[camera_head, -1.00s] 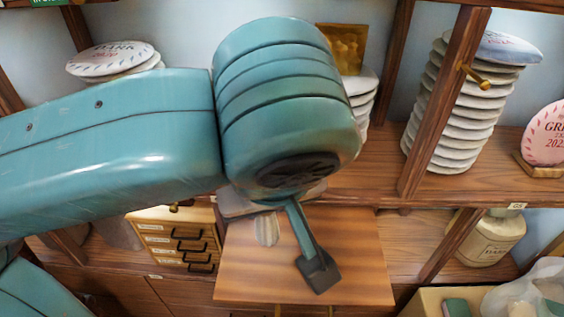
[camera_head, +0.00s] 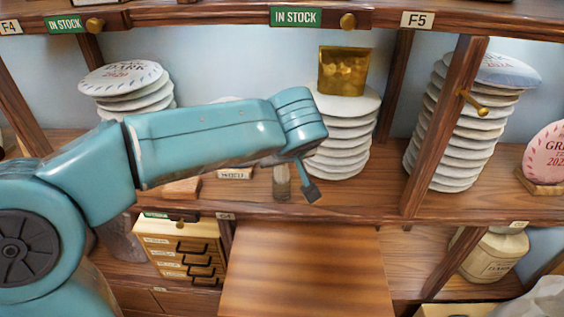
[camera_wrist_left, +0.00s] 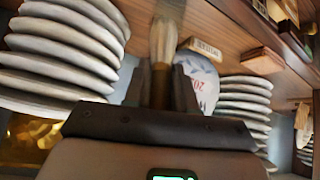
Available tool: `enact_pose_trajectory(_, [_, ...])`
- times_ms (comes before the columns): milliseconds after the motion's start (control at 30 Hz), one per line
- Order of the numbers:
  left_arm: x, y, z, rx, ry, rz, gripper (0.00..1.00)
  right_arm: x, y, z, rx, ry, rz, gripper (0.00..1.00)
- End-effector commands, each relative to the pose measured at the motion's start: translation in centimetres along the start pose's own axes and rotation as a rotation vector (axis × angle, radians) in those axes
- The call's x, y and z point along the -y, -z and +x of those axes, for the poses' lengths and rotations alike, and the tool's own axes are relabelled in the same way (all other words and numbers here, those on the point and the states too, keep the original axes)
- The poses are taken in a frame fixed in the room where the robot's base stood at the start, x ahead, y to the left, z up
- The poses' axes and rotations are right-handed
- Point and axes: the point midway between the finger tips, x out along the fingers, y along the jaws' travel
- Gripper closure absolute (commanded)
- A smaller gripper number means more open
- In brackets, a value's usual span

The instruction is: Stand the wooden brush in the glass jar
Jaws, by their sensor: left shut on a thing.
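In the left wrist view the brush (camera_wrist_left: 162,45) stands out from between the two fingers (camera_wrist_left: 160,90), bristles away from the gripper and brown handle in the jaws. I cannot make out a glass jar in either view. My right gripper is not in view.
Stacks of tea cakes stand on the shelf, one topped by a gold block (camera_head: 344,72). A post (camera_head: 440,120) divides the shelf. Below are a small drawer cabinet (camera_head: 180,250), a bare wooden board (camera_head: 305,270) and a labelled cream jar (camera_head: 490,255).

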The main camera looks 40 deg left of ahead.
Motion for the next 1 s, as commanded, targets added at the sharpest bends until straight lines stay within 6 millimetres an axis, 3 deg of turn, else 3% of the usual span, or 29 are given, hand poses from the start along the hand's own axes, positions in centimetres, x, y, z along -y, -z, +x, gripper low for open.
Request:
enact_pose_trajectory(133, [0.1, -0.8, 1.6, 0.002, 0.003, 0.002, 1.0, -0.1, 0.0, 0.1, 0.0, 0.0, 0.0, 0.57])
enact_pose_trajectory(233, [-0.3, 0.8, 1.2, 0.098, 0.033, 0.004, 1.0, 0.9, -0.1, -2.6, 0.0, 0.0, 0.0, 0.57])
enact_pose_trajectory(400, [-0.7, 1.8, 2.0, 0.285, 0.088, 0.03, 1.0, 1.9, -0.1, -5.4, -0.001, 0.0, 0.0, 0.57])
enact_pose_trajectory(500, [-0.4, 0.0, 3.8, 0.291, 0.089, 0.038, 1.0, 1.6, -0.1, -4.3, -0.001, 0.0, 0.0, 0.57])
enact_pose_trajectory(600, [-0.3, -0.6, 4.5, 0.289, 0.087, 0.036, 1.0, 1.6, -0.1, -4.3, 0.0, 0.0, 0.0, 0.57])
enact_pose_trajectory(1000, [-0.3, -1.0, 4.9, 0.287, 0.085, 0.035, 1.0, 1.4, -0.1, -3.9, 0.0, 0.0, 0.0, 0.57])
